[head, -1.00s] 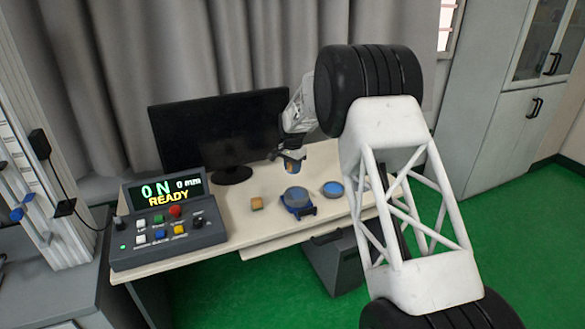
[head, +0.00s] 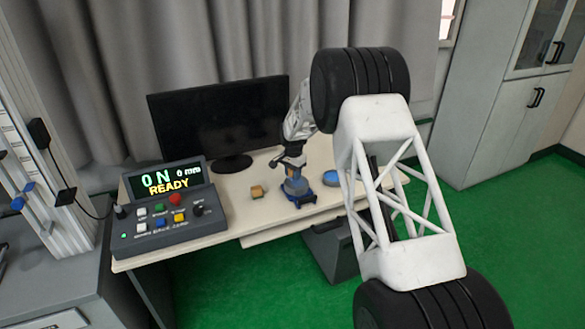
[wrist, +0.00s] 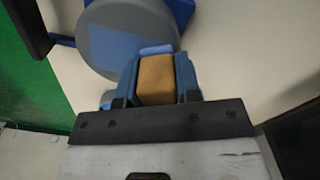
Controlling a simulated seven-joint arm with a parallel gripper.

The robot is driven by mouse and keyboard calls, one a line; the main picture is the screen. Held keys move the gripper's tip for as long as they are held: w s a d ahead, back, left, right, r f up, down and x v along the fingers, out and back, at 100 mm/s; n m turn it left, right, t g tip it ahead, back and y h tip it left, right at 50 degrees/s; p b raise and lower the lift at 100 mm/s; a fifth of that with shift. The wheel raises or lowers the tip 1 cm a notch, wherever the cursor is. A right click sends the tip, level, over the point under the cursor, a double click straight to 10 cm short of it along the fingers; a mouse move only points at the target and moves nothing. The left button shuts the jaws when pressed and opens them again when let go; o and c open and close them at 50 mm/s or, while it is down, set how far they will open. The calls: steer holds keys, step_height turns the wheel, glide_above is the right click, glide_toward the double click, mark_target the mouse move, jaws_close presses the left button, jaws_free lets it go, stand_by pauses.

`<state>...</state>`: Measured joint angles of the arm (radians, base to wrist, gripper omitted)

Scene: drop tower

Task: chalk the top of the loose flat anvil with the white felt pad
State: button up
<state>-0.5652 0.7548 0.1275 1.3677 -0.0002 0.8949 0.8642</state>
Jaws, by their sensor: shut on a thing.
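A round grey anvil (head: 297,187) sits in a blue holder on the desk. In the wrist view, the grey disc (wrist: 100,20) has a blue patch across part of its top. My gripper (head: 290,168) is over the anvil. In the wrist view my gripper (wrist: 158,66) is shut on a tan block (wrist: 157,80). A light blue strip, apparently the pad's felt face (wrist: 157,48), shows at its far end and overlaps the disc near its rim. I cannot tell whether it touches the disc. No white felt shows.
A second tan block (head: 257,191) lies left of the anvil. A round blue-topped dish (head: 332,179) stands to its right. A control box (head: 165,210) reading READY and a dark monitor (head: 220,120) are on the desk (head: 240,222). The desk's front edge is close to the anvil.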

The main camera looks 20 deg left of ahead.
mark_target(297, 182)
steer(key=shift+s+d+f, duration=0.1)
steer(key=shift+s+d, duration=2.35)
steer(key=shift+w+a, duration=2.7)
steer(key=shift+w, duration=0.05)
steer(key=shift+s+r, duration=0.1)
steer(key=shift+r, duration=4)
